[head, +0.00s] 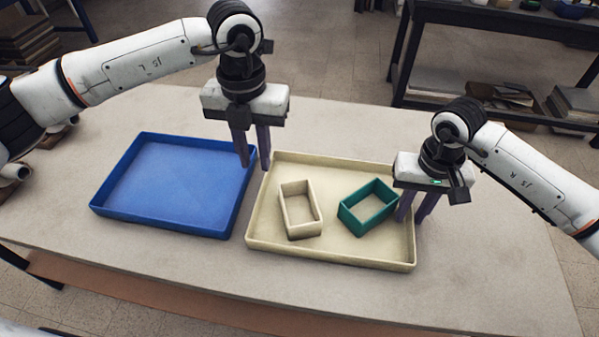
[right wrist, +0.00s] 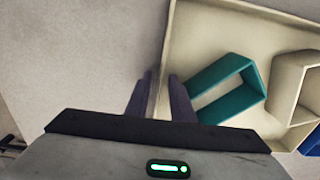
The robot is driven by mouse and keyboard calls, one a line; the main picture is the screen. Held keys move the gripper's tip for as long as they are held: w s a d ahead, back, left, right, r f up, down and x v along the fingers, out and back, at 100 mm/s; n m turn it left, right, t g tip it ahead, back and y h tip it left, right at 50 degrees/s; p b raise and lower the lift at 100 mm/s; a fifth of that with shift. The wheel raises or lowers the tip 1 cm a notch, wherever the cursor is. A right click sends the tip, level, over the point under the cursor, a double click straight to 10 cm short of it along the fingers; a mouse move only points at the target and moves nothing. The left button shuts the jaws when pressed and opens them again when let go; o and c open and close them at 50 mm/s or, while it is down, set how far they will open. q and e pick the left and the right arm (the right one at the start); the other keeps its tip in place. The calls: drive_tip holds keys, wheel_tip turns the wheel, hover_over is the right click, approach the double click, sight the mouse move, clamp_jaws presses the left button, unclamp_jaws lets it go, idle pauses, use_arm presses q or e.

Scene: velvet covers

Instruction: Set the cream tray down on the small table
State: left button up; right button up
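The cream tray (head: 330,258) lies flat on the pale table; its right part also shows in the right wrist view (right wrist: 240,50). It holds a small open cream box (head: 299,212) and a small open teal box (head: 368,208). My left gripper (head: 254,165) points down at the tray's back left corner, fingers apart. My right gripper (head: 416,215) is at the tray's right wall. In the right wrist view its fingers (right wrist: 160,85) are apart, one on each side of the wall. I cannot tell which table is the small table.
A blue tray (head: 175,185), empty, lies close to the left of the cream tray. The pale table (head: 480,270) is bare at the right and front. A dark shelved table (head: 490,25) with items on its lower shelf stands behind at the right.

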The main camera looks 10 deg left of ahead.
wheel_tip(320, 180, up, 12)
idle(0.6)
idle(0.4)
